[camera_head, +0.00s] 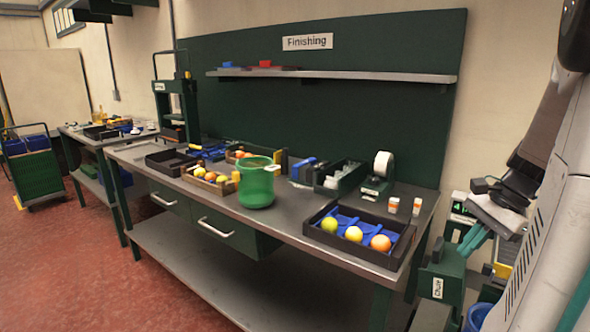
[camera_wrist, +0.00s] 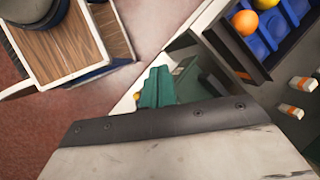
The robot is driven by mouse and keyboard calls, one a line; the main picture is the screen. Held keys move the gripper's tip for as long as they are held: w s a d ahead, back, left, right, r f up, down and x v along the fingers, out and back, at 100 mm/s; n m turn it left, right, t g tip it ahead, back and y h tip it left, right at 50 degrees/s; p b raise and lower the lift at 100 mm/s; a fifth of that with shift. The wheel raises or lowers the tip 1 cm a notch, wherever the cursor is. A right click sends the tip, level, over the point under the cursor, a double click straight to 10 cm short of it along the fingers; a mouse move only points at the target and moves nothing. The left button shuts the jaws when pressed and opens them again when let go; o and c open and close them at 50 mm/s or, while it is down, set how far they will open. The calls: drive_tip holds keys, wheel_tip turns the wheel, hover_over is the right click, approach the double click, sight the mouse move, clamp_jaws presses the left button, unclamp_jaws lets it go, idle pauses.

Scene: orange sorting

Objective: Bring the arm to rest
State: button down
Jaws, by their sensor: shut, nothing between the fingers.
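My gripper (camera_head: 470,243) hangs at the right of the head view, off the right end of the workbench. Its teal fingers are together with nothing between them, as the wrist view shows (camera_wrist: 157,86). The dark tray (camera_head: 315,236) with a blue insert lies at the bench's right end, left of my gripper. It holds a yellow-green fruit (camera_head: 329,225), a yellow fruit (camera_head: 354,234) and an orange fruit (camera_head: 380,243). The tray also shows at the upper right of the wrist view (camera_wrist: 232,52), apart from my fingers.
A green pot (camera_head: 257,185), a crate of fruit (camera_head: 209,184) and a tape dispenser (camera_head: 378,175) stand on the bench. Two small orange-and-white containers (camera_head: 405,206) stand behind the tray. Red floor is open at left.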

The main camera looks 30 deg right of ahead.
drive_tip(key=s+a+r+n+h, duration=0.1)
drive_tip(key=a+n+h, duration=0.1)
drive_tip(key=a+n, duration=0.7)
drive_tip(key=s+a+r+n+g+h, duration=0.1)
drive_tip(key=s+a+r+n+h, duration=0.1)
drive_tip(key=a+n, duration=0.8)
drive_tip(key=a, duration=0.9)
drive_tip(key=shift+s+a+r, duration=0.15)
drive_tip(key=shift+a+r, duration=0.15)
drive_tip(key=shift+a, duration=0.05)
